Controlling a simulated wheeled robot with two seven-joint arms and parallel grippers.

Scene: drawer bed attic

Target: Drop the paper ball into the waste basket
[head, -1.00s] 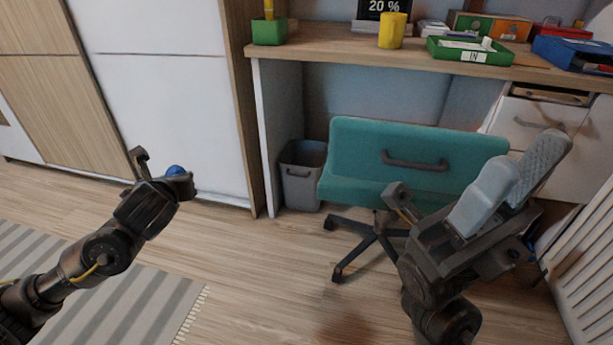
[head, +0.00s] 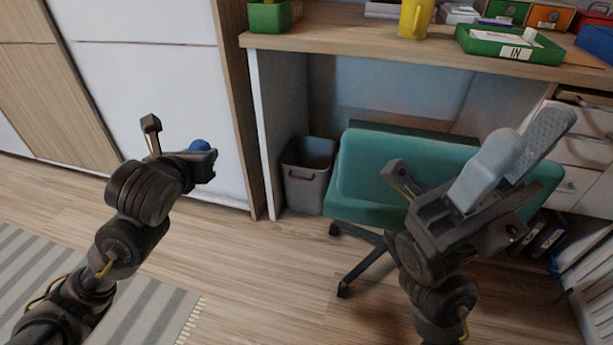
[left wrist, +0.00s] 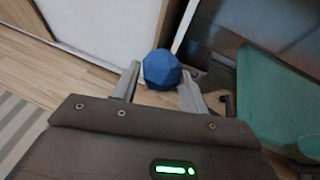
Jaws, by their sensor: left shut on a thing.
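The paper ball (head: 199,146) is small, blue and faceted. My left gripper (head: 205,153) is shut on it and holds it in the air, left of the waste basket. In the left wrist view the ball (left wrist: 162,69) sits between the two grey fingertips. The waste basket (head: 304,188) is a grey open-topped bin on the floor, under the left end of the desk and beside the chair. My right gripper (head: 520,150) is open and empty, in front of the chair; its grey fingers are apart.
A teal swivel chair (head: 360,185) stands just right of the basket. The wooden desk top (head: 340,30) overhangs the basket and carries a yellow cup (head: 415,18) and green trays. A white wardrobe (head: 150,90) is behind my left arm. The floor before the basket is clear.

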